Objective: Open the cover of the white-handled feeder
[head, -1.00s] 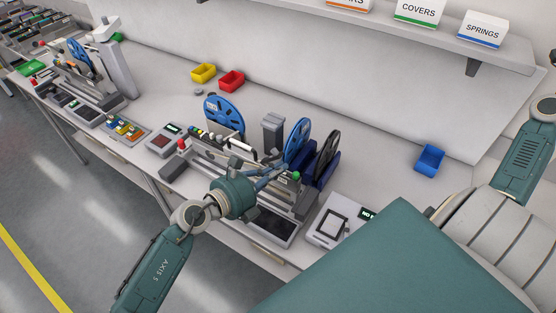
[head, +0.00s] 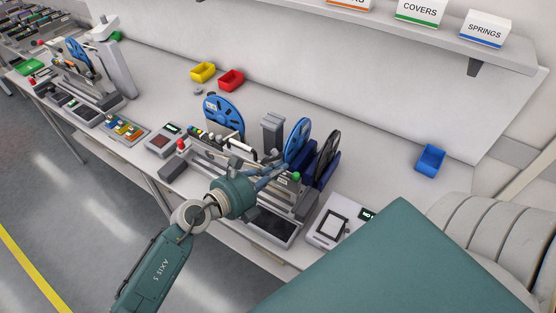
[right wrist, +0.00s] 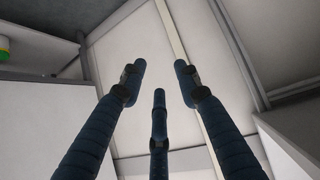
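A feeder trolley (head: 262,190) stands on the bench with several feeders and blue and black reels. A white handle-like part (head: 243,154) shows behind my left wrist; I cannot tell clearly whether it is the white-handled feeder or how its cover stands. My left gripper (head: 272,174) is over the trolley, its dark blue fingers among the feeders, just in front of a blue reel (head: 297,139). The fingers are too small and partly hidden to tell open or shut. My right gripper (right wrist: 159,78) has three dark fingers spread apart, empty, away from the trolley.
Yellow (head: 203,72) and red (head: 231,80) bins stand behind the trolley, and a blue bin (head: 430,158) to its right. A device with a screen (head: 335,222) lies to the trolley's right. A shelf (head: 430,42) with labelled boxes runs above.

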